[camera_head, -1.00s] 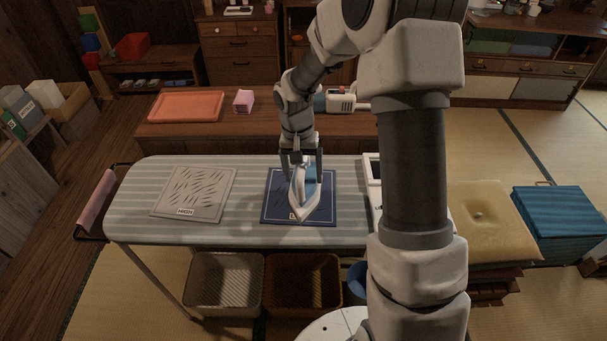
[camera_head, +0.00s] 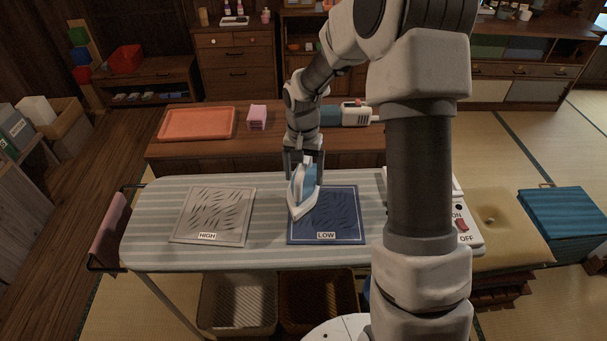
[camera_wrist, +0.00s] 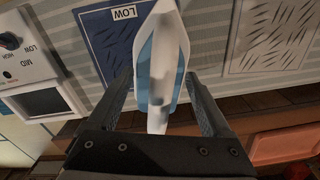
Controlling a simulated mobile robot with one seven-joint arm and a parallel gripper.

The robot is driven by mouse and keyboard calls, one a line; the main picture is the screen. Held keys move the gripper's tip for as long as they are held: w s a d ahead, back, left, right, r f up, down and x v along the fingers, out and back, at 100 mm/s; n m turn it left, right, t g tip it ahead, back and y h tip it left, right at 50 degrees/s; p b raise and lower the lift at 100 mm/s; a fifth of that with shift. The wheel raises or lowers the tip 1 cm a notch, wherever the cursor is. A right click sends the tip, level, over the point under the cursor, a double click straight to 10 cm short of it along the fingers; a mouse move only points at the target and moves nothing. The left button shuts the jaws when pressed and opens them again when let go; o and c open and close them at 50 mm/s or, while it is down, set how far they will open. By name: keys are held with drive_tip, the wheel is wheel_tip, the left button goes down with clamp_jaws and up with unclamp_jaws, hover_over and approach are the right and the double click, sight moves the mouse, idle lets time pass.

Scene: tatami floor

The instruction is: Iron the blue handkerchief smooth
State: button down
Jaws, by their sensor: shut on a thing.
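The blue handkerchief (camera_head: 337,222) lies flat on the striped ironing board, with a LOW label at its near edge and dark crease marks across it. It also shows in the wrist view (camera_wrist: 105,45). My gripper (camera_head: 303,165) is shut on the white and blue iron (camera_head: 302,192), whose body sits between the two fingers in the wrist view (camera_wrist: 160,65). The iron is at the left edge of the blue handkerchief, tip toward the near side, covering part of that edge. I cannot tell whether its sole touches the cloth.
A grey cloth labelled HIGH (camera_head: 213,216) lies left on the ironing board (camera_head: 155,215). A control box (camera_head: 467,228) with an ON/OFF switch stands right, partly behind my arm; its dial (camera_wrist: 10,40) shows in the wrist view. An orange tray (camera_head: 197,124) and pink stack (camera_head: 257,117) are behind.

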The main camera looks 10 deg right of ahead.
drive_tip(key=shift+w+a+r, duration=0.1)
drive_tip(key=shift+w+a, duration=0.15)
drive_tip(key=shift+w, duration=0.05)
drive_tip(key=shift+f+b, duration=1.95)
drive_tip(key=shift+f, duration=1.05)
drive_tip(key=shift+f+b, duration=0.8)
drive_tip(key=shift+f, duration=0.15)
drive_tip(key=shift+d, duration=0.1)
